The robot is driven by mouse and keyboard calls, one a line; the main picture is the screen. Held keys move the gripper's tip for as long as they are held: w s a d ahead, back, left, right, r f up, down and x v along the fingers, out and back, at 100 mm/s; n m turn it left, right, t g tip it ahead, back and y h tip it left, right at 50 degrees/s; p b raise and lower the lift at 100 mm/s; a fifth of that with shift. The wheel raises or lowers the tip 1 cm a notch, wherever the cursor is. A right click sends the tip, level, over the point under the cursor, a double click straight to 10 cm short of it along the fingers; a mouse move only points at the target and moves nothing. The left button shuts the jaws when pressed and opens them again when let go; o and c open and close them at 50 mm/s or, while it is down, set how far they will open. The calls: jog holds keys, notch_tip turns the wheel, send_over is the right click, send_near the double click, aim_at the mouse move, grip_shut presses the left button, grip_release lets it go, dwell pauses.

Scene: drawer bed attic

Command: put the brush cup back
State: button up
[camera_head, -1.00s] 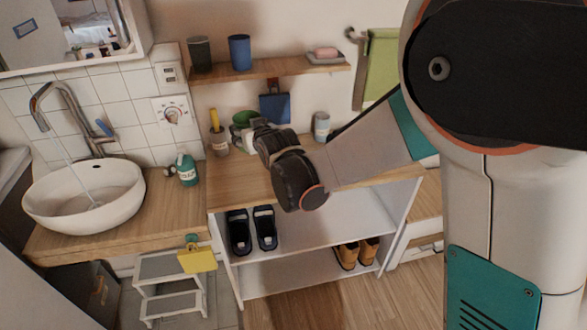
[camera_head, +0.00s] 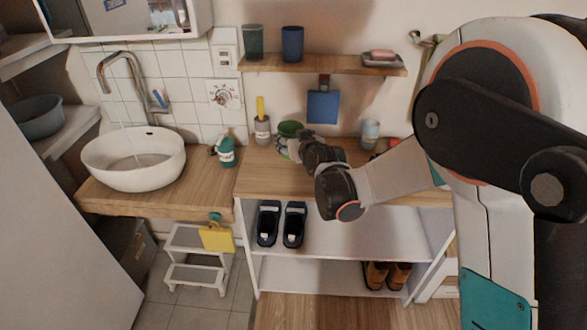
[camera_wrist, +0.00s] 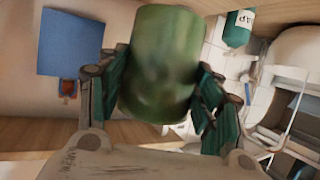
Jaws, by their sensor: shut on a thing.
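A green cup (camera_wrist: 160,65) sits between the fingers of my gripper (camera_wrist: 160,95) in the wrist view, with fingers touching both sides. In the head view the green cup (camera_head: 290,129) shows just above my gripper (camera_head: 290,147), over the back of the wooden top; whether it touches the top I cannot tell. A grey cup (camera_head: 262,132) with a yellow upright item stands just left of it. I cannot tell for sure which is the brush cup.
A wall shelf (camera_head: 330,65) holds a dark green cup (camera_head: 253,42), a blue cup (camera_head: 292,44) and a soap dish (camera_head: 383,60). A blue square (camera_head: 322,106) hangs behind. A pale cup (camera_head: 370,132) and a green bottle (camera_head: 225,152) stand either side.

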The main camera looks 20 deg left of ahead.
notch_tip(320, 180, down, 9)
jog(key=b, duration=0.3)
jog(key=shift+r, duration=0.15)
jog(key=o, duration=1.3)
jog(key=shift+o, duration=0.2)
jog(key=shift+s+d+r, duration=0.15)
jog(key=shift+s, duration=0.05)
jog(key=p+v, duration=0.4)
jog(key=v, duration=0.7)
jog(key=shift+s, duration=0.2)
jog(key=shift+d+r, duration=0.1)
